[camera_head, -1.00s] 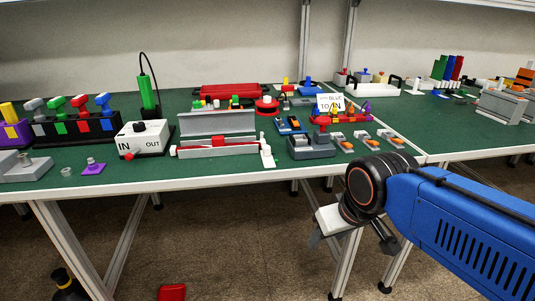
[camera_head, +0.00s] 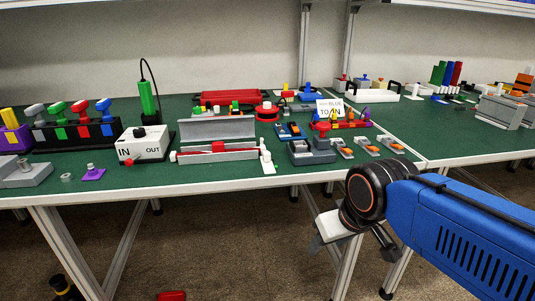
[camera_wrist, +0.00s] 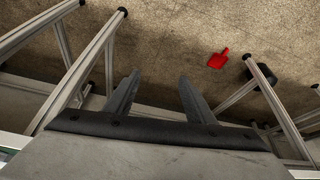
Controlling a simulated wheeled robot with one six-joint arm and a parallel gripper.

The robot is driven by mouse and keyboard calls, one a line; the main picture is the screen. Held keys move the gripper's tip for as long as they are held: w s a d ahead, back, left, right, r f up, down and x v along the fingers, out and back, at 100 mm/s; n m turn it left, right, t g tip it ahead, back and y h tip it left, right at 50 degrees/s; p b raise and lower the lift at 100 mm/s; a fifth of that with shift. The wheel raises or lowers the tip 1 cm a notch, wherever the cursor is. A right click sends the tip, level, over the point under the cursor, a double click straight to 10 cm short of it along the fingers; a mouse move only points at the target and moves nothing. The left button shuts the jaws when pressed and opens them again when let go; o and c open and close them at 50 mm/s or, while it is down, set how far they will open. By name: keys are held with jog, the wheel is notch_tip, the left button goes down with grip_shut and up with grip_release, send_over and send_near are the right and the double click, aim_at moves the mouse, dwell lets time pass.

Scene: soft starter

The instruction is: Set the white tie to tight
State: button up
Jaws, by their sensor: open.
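I cannot pick out the white tie with certainty, and no tight mark is readable. A small white upright piece on a white base (camera_head: 267,162) stands at the right end of a long grey holder (camera_head: 220,154) with a red block in it, near the bench's front edge. My gripper (camera_wrist: 159,78) is open and empty in the wrist view, with its two dark fingers apart above the floor. In the head view it hangs in front of the bench at lower right, below the bench top and well away from the white piece.
The green bench top (camera_head: 230,182) is crowded. Bench legs flank my gripper. A red thing (camera_wrist: 218,59) lies on the floor.

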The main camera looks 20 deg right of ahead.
jog(key=shift+c, duration=1.2)
jog(key=shift+w+r, duration=0.15)
jog(key=shift+r, duration=0.05)
jog(key=shift+c, duration=0.5)
notch_tip(320, 180, up, 30)
jog(key=m+g, duration=0.2)
jog(key=g, duration=0.3)
send_over(267, 152)
notch_tip(267, 152, down, 17)
grip_shut()
